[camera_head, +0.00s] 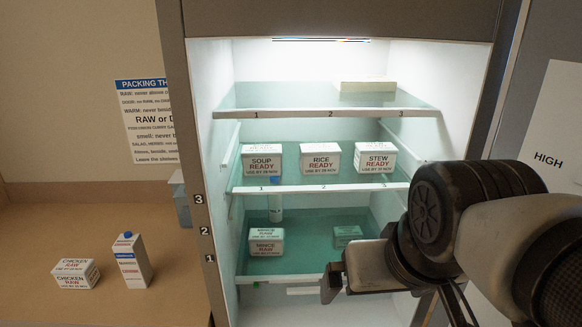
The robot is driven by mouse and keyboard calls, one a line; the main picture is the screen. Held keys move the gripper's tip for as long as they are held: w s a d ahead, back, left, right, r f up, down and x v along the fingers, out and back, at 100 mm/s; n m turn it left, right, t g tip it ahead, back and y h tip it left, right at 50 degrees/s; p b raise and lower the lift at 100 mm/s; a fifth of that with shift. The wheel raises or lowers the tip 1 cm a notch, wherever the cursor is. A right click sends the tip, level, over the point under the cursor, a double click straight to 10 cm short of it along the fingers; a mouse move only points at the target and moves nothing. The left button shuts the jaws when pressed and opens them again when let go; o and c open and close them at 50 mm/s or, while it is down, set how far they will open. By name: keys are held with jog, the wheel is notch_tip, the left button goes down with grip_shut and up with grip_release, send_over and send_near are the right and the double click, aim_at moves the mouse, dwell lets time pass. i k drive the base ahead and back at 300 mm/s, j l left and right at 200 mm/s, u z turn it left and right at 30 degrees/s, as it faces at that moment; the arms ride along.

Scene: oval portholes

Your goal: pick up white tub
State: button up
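Several white tubs are in view. On the middle shelf, left to right, stand tubs marked SOUP READY (262,160), RICE READY (320,160) and STEW READY (375,159). A white tub marked MINCE RAW (266,243) is at the left of the bottom level. A white tub marked CHICKEN RAW (75,274) is on the counter outside, at left. My gripper (333,280) is at the lower right, in front of the fridge's bottom level, pointing left. It appears apart from every tub. Its fingers are seen side-on, so their opening is unclear.
The lit fridge has glass shelves (300,188). The top one holds a pale flat block (367,86). A bottle (276,205) and a small greenish box (347,236) are at the bottom. A carton (131,260) stands on the counter (140,215). My arm covers the lower right.

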aim_at(82, 274)
jog(key=k+j+u, duration=0.1)
jog(key=u, duration=0.4)
jog(key=k+j+u, duration=0.1)
jog(key=u, duration=0.4)
jog(key=k+j+u, duration=0.1)
jog(key=u, duration=0.4)
jog(key=i+j, duration=0.05)
